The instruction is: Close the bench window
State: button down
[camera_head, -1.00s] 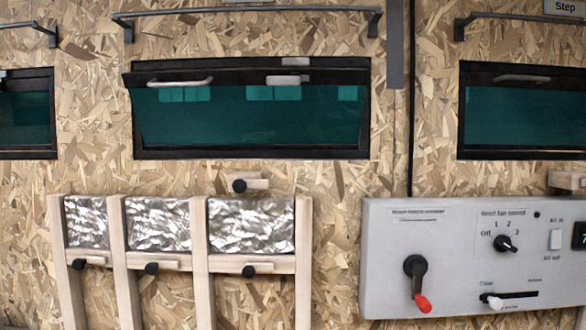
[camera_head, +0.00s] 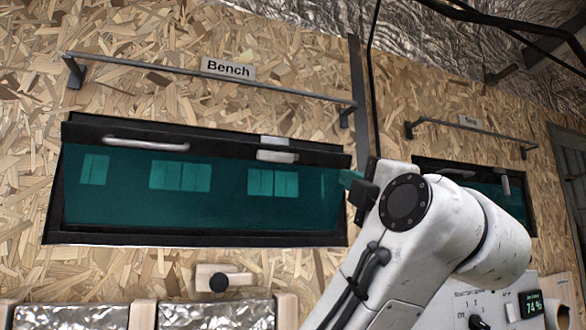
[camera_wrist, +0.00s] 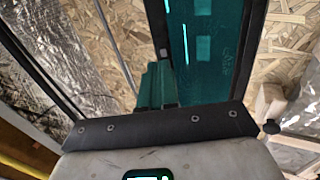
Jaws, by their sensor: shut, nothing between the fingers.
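The bench window (camera_head: 215,205) is a wide teal pane in a black frame, under a rail with a "Bench" label (camera_head: 228,69). Its top edge seems to stand out from the frame, with the corners past the sides, so it looks tilted open. It has a pale bar handle (camera_head: 146,143) at upper left and a pale latch (camera_head: 277,155) at upper right. My gripper (camera_head: 352,187) is at the window's right edge; contact is unclear. In the wrist view the teal fingers (camera_wrist: 154,86) are shut and empty, beside the teal pane (camera_wrist: 212,60).
A grey rail (camera_head: 200,78) runs above the window. A second window (camera_head: 500,195) is at right, partly behind my arm. A wooden turn-knob block (camera_head: 222,278) and foil-faced panels (camera_head: 70,317) lie below. A control panel (camera_head: 540,290) is at lower right.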

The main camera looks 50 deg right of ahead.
jog(key=p, duration=0.6)
send_near(314, 153)
jog(key=x, duration=0.5)
jog(key=shift+w+d+r, duration=0.1)
jog(key=shift+w+r, duration=0.15)
jog(key=shift+r, duration=0.05)
jog(key=shift+w+d+r, duration=0.15)
jog(key=shift+w+d, duration=0.15)
jog(key=shift+w, duration=0.05)
